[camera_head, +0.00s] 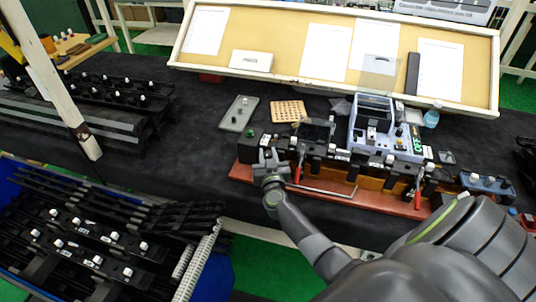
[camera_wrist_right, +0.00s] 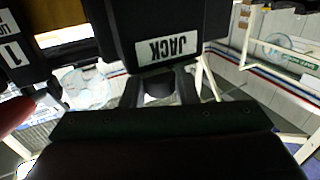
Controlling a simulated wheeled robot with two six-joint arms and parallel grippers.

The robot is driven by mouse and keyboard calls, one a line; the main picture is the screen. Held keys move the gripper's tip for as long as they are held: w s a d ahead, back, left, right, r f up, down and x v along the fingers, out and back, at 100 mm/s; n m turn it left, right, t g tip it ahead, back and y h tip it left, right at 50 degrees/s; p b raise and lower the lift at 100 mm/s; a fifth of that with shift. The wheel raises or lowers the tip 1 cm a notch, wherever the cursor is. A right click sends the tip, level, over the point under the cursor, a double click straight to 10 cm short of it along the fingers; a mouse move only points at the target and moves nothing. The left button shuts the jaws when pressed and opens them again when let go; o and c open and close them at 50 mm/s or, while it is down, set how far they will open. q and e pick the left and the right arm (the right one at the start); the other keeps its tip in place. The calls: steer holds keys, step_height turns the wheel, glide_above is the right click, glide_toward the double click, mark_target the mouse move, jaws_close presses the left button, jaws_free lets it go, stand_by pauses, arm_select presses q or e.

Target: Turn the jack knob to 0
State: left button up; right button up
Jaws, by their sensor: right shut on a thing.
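My right gripper (camera_head: 268,161) is at the left end of the long fixture (camera_head: 320,196) on the dark table in the head view. In the right wrist view, a black block with a white JACK label (camera_wrist_right: 167,48), upside down, hangs just above the gripper (camera_wrist_right: 158,92). The dark jack knob (camera_wrist_right: 158,86) sits between the two fingers, below the label, and the gripper is shut on it. Its pointer and any 0 mark cannot be made out. In the head view the knob is hidden by the gripper. My left gripper is not in view.
A blue-grey device (camera_head: 375,125) with a green display stands behind the fixture. Red-handled clamps (camera_head: 298,172) are close to the right of my gripper. A grey tray (camera_head: 239,113) and a perforated tan board (camera_head: 288,111) lie behind. A blue bin (camera_head: 20,185) of black parts stands at left.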

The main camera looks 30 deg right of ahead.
steer(key=m+h+p, duration=0.1)
steer(key=g+h, duration=0.1)
steer(key=shift+a+r+m+h+p, duration=0.1)
steer(key=shift+r+m+h+p, duration=0.05)
steer(key=shift+m+h+p, duration=0.2)
steer(key=shift+w+m+g+h+p, duration=0.1)
steer(key=shift+m+g+h+p, duration=0.2)
steer(key=shift+m+g+h, duration=1.15)
steer(key=shift+g+h, duration=0.1)
steer(key=shift+g, duration=0.15)
steer(key=shift+f+m+g+h+b, duration=0.3)
steer(key=shift+m+g+h+b, duration=0.15)
steer(key=shift+m+g+h, duration=0.45)
steer(key=m+g+b, duration=0.2)
steer(key=g+b, duration=0.2)
steer(key=m+g+h+b, duration=0.1)
steer(key=m+g+b, duration=0.2)
steer(key=g+b, duration=0.1)
steer(key=m+g+h+b, duration=0.1)
steer(key=m+g+b, duration=0.2)
steer(key=g+b, duration=0.1)
steer(key=shift+f+g+b, duration=0.15)
steer(key=shift+g+b, duration=0.15)
steer(key=shift+b, duration=0.2)
steer(key=shift+r+m+g+b, duration=0.2)
steer(key=shift+m+g+b, duration=0.9)
steer(key=shift+g+b, duration=0.65)
steer(key=o, duration=0.9)
steer(key=shift+r, duration=0.1)
